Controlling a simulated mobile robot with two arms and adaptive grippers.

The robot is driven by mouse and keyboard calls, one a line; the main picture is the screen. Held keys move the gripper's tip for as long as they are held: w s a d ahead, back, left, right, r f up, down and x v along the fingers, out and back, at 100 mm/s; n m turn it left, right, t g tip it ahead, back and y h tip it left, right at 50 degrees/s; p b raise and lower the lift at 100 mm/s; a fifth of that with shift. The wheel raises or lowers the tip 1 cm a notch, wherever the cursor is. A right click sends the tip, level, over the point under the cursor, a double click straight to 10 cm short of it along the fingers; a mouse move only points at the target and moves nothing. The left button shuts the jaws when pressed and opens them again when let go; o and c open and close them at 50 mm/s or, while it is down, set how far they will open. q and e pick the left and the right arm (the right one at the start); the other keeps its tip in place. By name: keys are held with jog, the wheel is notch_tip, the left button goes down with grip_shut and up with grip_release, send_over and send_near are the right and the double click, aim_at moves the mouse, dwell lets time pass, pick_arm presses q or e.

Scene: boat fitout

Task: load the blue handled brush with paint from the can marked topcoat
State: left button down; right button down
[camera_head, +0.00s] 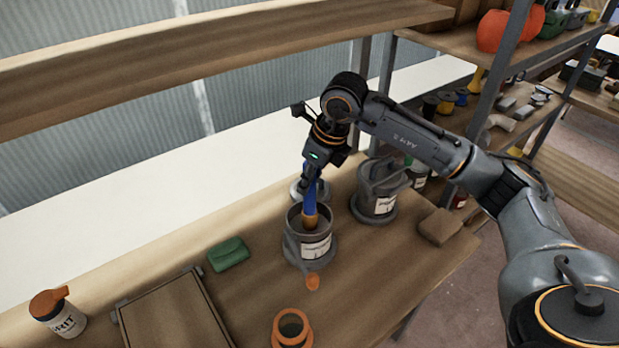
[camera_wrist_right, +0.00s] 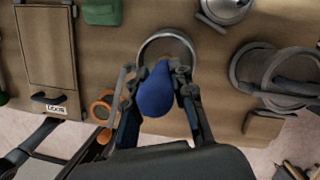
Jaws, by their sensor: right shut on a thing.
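The blue handled brush (camera_head: 310,203) is held by my right gripper (camera_head: 312,178), which is shut on its handle. The brush points down, with its lower end inside the mouth of an open grey can (camera_head: 314,250) with a white label. The label's print is too small to read. In the right wrist view the blue handle (camera_wrist_right: 155,92) sits between the fingers of the right gripper (camera_wrist_right: 158,80), above the can (camera_wrist_right: 167,42). Bristle tips and paint level are hidden inside the can. My left gripper is not in view.
Another labelled grey can (camera_head: 377,203) stands right of the open can, near a brown block (camera_head: 440,226). A green item (camera_head: 228,254), a wooden case (camera_head: 172,318), an orange ring-shaped piece (camera_head: 291,328) and a GRIT jar (camera_head: 58,314) are on the bench. Shelves stand behind.

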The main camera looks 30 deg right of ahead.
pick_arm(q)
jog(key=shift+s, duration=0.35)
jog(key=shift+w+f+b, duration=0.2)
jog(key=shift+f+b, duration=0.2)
pick_arm(e)
jog(key=shift+f, duration=0.45)
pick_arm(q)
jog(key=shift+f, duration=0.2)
pick_arm(e)
jog(key=shift+f, duration=0.1)
dwell(1.1)
